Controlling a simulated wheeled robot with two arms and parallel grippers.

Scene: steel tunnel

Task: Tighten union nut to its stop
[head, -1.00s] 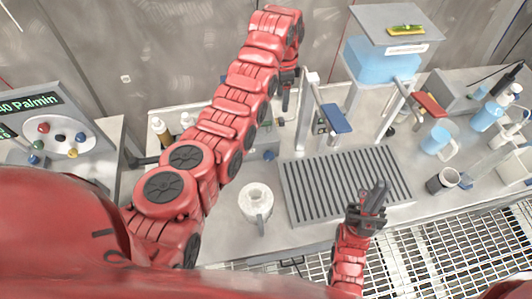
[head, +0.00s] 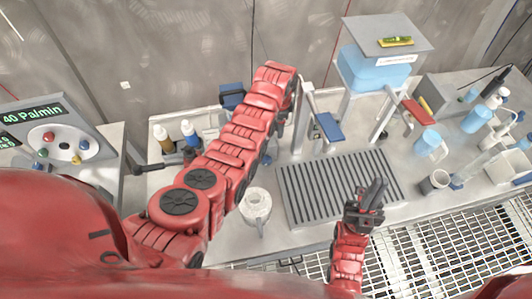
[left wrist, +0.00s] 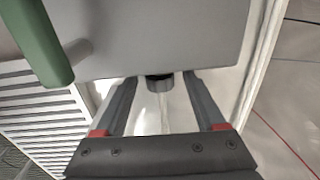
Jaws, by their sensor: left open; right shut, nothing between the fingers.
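In the left wrist view, a dark ribbed round fitting (left wrist: 160,83), which looks like the union nut, sits under the edge of a grey housing (left wrist: 155,35). A clear tube (left wrist: 165,112) runs from it. My left gripper (left wrist: 160,77) is open, with one finger on each side of the fitting and a gap to both. In the head view my left arm hides the nut and most of that gripper. My right gripper (head: 375,192) is shut and empty over the front right of the slatted drip tray (head: 282,200).
A green handle (left wrist: 38,40) lies close on the left in the wrist view. A white jug (head: 256,208) stands left of the tray. A blue lever (head: 328,127) and a blue-filled tank (head: 375,68) are behind it. Cups and bottles crowd the right counter.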

